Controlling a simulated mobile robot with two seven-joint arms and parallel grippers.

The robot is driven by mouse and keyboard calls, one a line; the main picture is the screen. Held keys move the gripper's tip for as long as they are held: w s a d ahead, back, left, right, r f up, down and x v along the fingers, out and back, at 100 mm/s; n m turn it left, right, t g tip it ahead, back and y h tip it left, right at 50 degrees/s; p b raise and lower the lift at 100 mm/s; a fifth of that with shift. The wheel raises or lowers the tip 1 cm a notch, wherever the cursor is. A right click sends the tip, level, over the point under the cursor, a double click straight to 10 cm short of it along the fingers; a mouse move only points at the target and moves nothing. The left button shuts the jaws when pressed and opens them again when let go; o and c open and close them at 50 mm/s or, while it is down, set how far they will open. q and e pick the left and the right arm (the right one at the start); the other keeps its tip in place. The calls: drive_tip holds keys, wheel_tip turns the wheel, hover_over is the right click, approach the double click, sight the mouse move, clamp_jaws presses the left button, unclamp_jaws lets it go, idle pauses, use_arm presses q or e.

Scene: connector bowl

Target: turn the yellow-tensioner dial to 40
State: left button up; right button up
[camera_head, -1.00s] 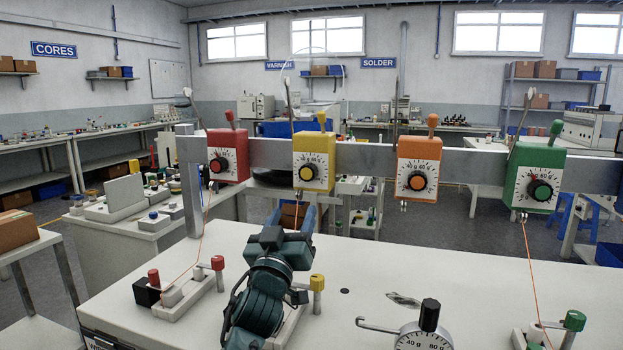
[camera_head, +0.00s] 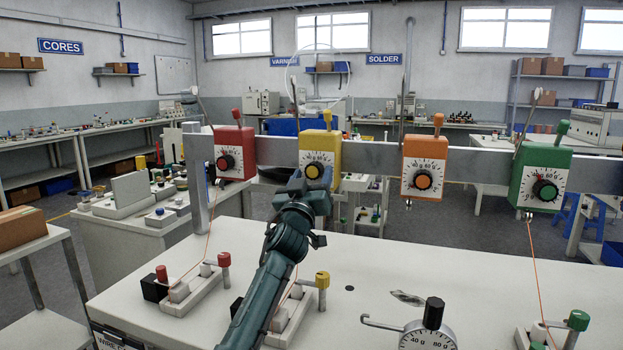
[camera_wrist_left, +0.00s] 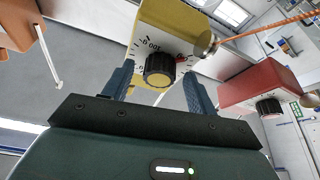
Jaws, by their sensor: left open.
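The yellow tensioner (camera_head: 322,150) hangs on the grey rail, with a white scale on its front. Its black-rimmed, yellow-faced dial (camera_head: 316,171) sits low on that scale. My left gripper (camera_head: 311,184) is just in front of and below the dial, partly covering the tensioner's lower part. In the left wrist view the dial (camera_wrist_left: 159,70) lies between the two open fingers (camera_wrist_left: 160,82), with a gap on each side. A red mark shows at the scale's edge there, but I cannot read the dial's setting. My right gripper is not in view.
The red tensioner (camera_head: 234,152) is to the left on the rail (camera_head: 376,157); the orange tensioner (camera_head: 422,166) and green tensioner (camera_head: 541,178) are to the right. A round gauge (camera_head: 428,337) stands on the white bench (camera_head: 375,270). A thread runs from the yellow tensioner.

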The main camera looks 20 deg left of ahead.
use_arm(q)
drive_tip(key=c, duration=1)
